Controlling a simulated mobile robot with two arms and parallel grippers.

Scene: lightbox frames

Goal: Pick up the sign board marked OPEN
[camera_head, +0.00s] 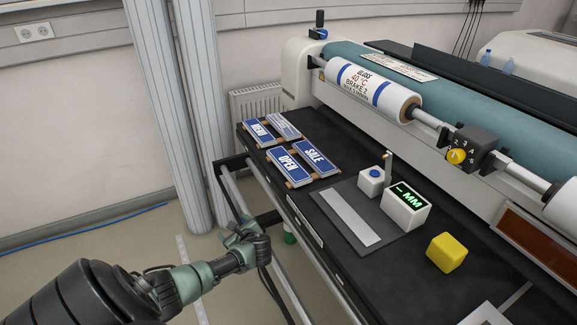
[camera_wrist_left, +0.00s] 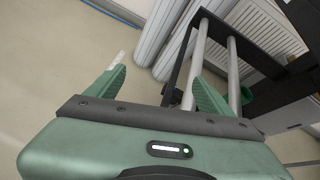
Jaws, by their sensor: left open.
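The blue sign board marked OPEN (camera_head: 288,167) lies on the black table of the machine in the head view. It rests on a wooden strip at the front left of a group of similar boards. My left gripper (camera_head: 245,235) is open and empty, in front of the table edge by the metal rails, left of and below the board. In the left wrist view the left gripper (camera_wrist_left: 150,90) has its green fingers apart, with floor and rails beyond them. The OPEN board is not in the wrist view. My right gripper is not in view.
A SALE board (camera_head: 314,157) lies right of OPEN, with two more boards (camera_head: 259,132) behind. A grey plate (camera_head: 350,218), a white MM display (camera_head: 405,206) and a yellow block (camera_head: 446,252) stand to the right. Rails (camera_head: 236,190) run along the table's front.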

